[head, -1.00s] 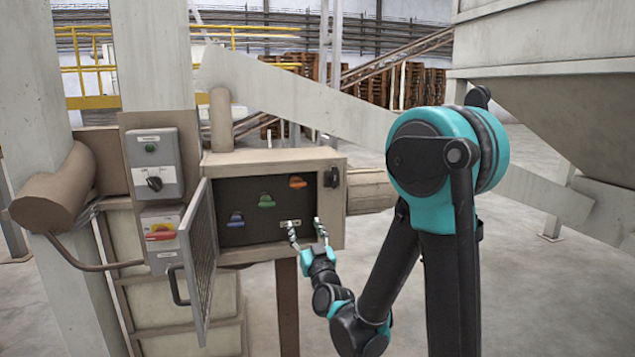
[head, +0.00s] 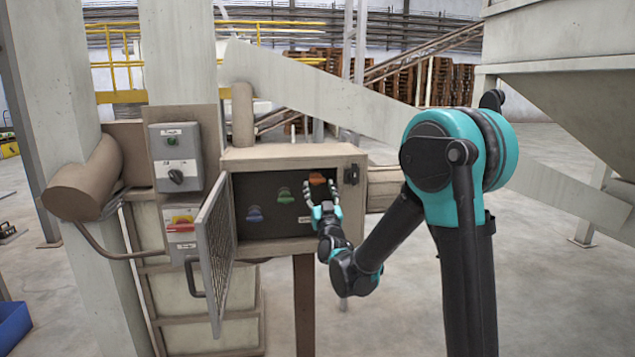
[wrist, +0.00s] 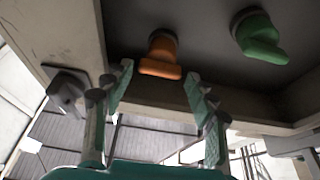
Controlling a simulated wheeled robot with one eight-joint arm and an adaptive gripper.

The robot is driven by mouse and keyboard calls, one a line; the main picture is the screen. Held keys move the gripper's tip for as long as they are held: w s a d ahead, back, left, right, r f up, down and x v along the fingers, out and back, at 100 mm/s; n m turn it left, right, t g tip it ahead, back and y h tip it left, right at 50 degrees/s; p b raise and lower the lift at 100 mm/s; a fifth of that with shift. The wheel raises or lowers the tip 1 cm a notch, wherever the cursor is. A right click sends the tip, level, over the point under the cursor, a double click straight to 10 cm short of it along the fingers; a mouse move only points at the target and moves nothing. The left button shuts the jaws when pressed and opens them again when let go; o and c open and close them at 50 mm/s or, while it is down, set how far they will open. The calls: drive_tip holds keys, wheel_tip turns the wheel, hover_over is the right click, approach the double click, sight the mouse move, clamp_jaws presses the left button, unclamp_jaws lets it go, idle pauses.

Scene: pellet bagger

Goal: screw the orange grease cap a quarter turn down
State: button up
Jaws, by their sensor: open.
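The orange grease cap (head: 317,178) sits at the upper right of the dark panel inside the open box, its lower part close behind my gripper. My gripper (head: 322,188) is open, just in front of and below the cap. In the wrist view the orange cap (wrist: 160,55) shows between the spread fingertips of my gripper (wrist: 159,77), with a gap on both sides. Whether the fingertips reach as deep as the cap I cannot tell.
A green cap (head: 284,194) and a blue cap (head: 255,214) sit lower left on the panel; the green cap (wrist: 262,40) is beside the orange one in the wrist view. The box rim (head: 290,155) surrounds the panel. The mesh door (head: 216,245) hangs open at the left.

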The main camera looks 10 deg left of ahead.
sight(318, 183)
drive_tip(key=shift+x, duration=1.95)
drive_tip(key=c, duration=0.9)
drive_tip(key=shift+m, duration=0.6)
